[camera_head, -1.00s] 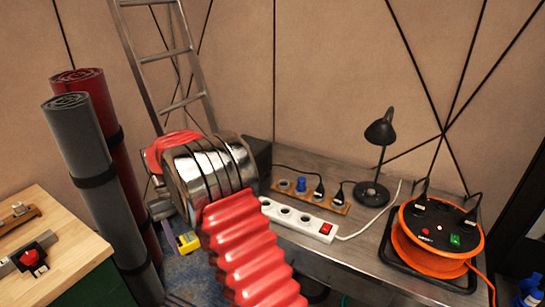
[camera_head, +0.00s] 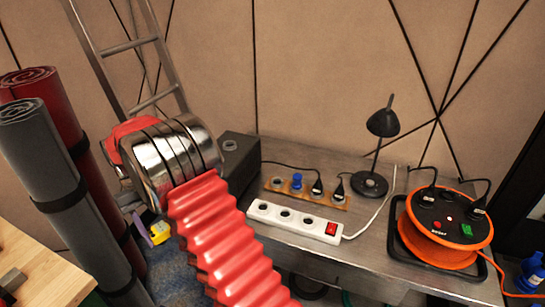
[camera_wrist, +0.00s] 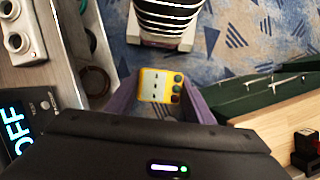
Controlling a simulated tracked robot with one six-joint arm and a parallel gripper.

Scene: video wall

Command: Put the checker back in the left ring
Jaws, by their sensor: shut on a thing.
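The checker (camera_wrist: 161,86) is a small yellow block with dark marks and round dots on its face. My gripper (camera_wrist: 150,90) has purple fingers and is shut on it, one finger on each side. In the head view the checker (camera_head: 160,232) shows low at left, left of the metal table, beside a purple finger (camera_head: 139,226); my arm hides part of the gripper. A wooden strip (camera_head: 325,201) lies on the table, with a round ring (camera_head: 277,183) at its left end that looks empty. A blue piece (camera_head: 297,182) and two black plugs stand along it.
A white power strip (camera_head: 295,222) with a red switch lies in front of the wooden strip. A grey box (camera_head: 238,155), black lamp (camera_head: 370,184) and orange cable reel (camera_head: 440,222) stand on the table (camera_head: 355,255). Rolled mats (camera_head: 40,180) and a ladder (camera_head: 128,45) are at left.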

